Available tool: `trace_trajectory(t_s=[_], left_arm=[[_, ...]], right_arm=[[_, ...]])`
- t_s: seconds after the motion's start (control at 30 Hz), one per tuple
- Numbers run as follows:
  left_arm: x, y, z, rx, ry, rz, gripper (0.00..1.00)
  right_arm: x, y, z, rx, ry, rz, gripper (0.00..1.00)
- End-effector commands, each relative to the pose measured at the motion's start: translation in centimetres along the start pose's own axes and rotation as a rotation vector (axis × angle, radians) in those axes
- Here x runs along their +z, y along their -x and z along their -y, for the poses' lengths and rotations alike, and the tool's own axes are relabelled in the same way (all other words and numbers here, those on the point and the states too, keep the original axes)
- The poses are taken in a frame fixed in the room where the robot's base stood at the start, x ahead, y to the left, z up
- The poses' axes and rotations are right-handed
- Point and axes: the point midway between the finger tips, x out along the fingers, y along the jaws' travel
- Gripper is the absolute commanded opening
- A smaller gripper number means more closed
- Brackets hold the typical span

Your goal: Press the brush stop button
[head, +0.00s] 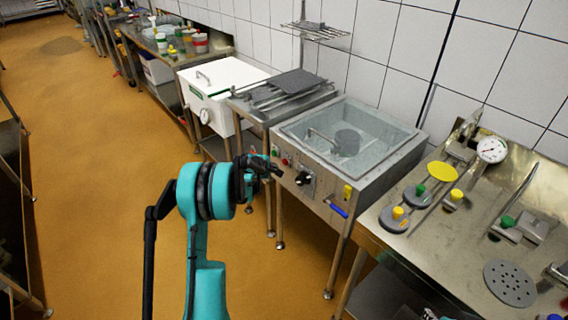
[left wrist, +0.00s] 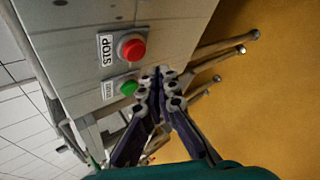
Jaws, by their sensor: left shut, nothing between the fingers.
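The red brush stop button (left wrist: 132,47), beside a STOP label, sits on the metal front panel of the sink-like machine. A green button (left wrist: 129,88) with its own small label is next to it. My left gripper (left wrist: 161,78) is shut and empty, with its fingertips close to the panel, beside the green button and below the red one in the left wrist view. I cannot tell whether the fingertips touch the panel. In the head view my left gripper (head: 272,165) is at the left end of the machine's front. My right gripper is not in view.
The washing machine's basin (head: 350,140) holds a grey cylinder. A black knob (head: 304,178) and a blue-handled valve (head: 338,209) are on its front. A steel table (head: 440,242) with tools stands at right, a white chest (head: 225,80) behind. The floor at left is clear.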

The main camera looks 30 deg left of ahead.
Motion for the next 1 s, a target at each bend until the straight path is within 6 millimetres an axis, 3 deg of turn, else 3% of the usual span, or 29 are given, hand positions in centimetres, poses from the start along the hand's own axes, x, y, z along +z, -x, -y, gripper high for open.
trace_trajectory(t_s=[0.27,1.0], left_arm=[[0.75,-1.06,-0.74,0.0,0.0,0.0,0.0],[0.77,-1.06,-0.74,0.0,0.0,0.0,0.0]], right_arm=[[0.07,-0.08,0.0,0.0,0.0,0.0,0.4],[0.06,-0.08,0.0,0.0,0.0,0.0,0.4]])
